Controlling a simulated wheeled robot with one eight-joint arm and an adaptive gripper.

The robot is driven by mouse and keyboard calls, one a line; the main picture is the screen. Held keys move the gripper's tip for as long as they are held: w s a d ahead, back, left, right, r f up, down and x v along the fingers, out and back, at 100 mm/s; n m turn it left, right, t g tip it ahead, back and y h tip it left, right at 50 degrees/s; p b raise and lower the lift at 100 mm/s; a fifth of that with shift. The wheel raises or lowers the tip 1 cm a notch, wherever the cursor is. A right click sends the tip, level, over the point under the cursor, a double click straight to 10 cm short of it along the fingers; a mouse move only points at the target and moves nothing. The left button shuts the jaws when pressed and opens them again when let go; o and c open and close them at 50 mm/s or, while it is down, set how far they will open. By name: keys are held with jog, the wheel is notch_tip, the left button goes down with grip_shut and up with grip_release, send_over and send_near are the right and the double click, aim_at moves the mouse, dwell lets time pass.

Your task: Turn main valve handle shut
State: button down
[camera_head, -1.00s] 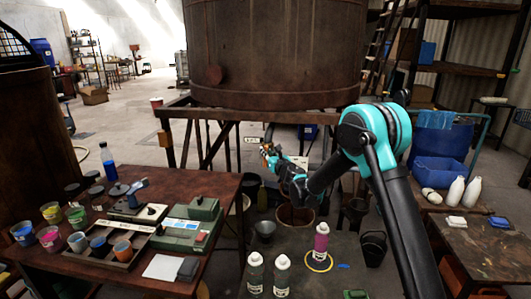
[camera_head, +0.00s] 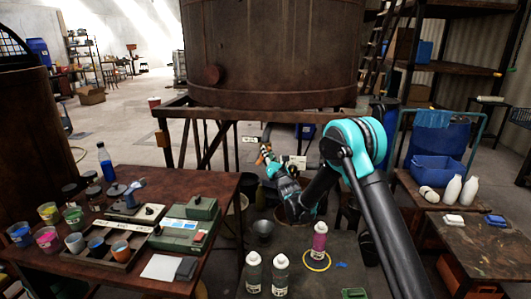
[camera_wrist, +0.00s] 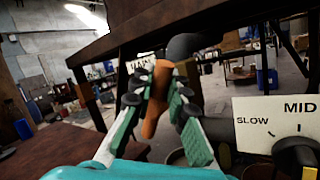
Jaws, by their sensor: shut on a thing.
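The main valve handle (camera_wrist: 155,105) is an orange lever, seen close up in the wrist view, upright with a slight tilt. My gripper (camera_wrist: 160,88) is shut on it, one green-padded finger on each side. A white label (camera_wrist: 141,66), partly hidden by the fingers, stands behind it and seems to read MAIN. In the head view my gripper (camera_head: 265,160) is below the big rusty vat (camera_head: 275,55), beside a small white label (camera_head: 250,139). The handle is too small there to judge its angle, and the valve body is mostly hidden.
A SLOW/MID dial plate (camera_wrist: 270,122) with a dark knob is close to the right of my gripper. The vat's frame (camera_head: 240,114) crosses above. A paint table (camera_head: 150,185) stands left. Bottles (camera_head: 281,272) stand on the front table, and a blue crate (camera_head: 437,168) is at right.

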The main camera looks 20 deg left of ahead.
jog(key=m+t+h, duration=0.1)
jog(key=m, duration=0.2)
jog(key=f+m+t+h, duration=0.1)
jog(key=m+t, duration=0.1)
jog(key=m, duration=0.1)
jog(key=m+t, duration=0.2)
jog(key=m, duration=0.1)
jog(key=shift+w+d+f+h, duration=0.1)
jog(key=shift+d+f+h, duration=0.05)
jog(key=shift+d+h, duration=0.25)
jog(key=shift+d+f+m+t+h, duration=0.15)
jog(key=shift+m+t+h, duration=0.4)
jog(key=shift+m+h, duration=0.75)
jog(key=shift+f+m+t+h, duration=0.2)
jog(key=shift+m+t+h, duration=0.4)
jog(key=shift+m, duration=1.15)
jog(key=shift+d+f+m+t+h, duration=0.15)
jog(key=shift+m+t+h, duration=0.3)
jog(key=shift+m+h, duration=0.9)
jog(key=shift+a+m, duration=0.1)
jog(key=shift+m, duration=0.3)
jog(key=c, duration=1.5)
grip_release()
jog(key=shift+o, duration=0.2)
jog(key=v, duration=1.2)
jog(key=shift+w+f, duration=0.1)
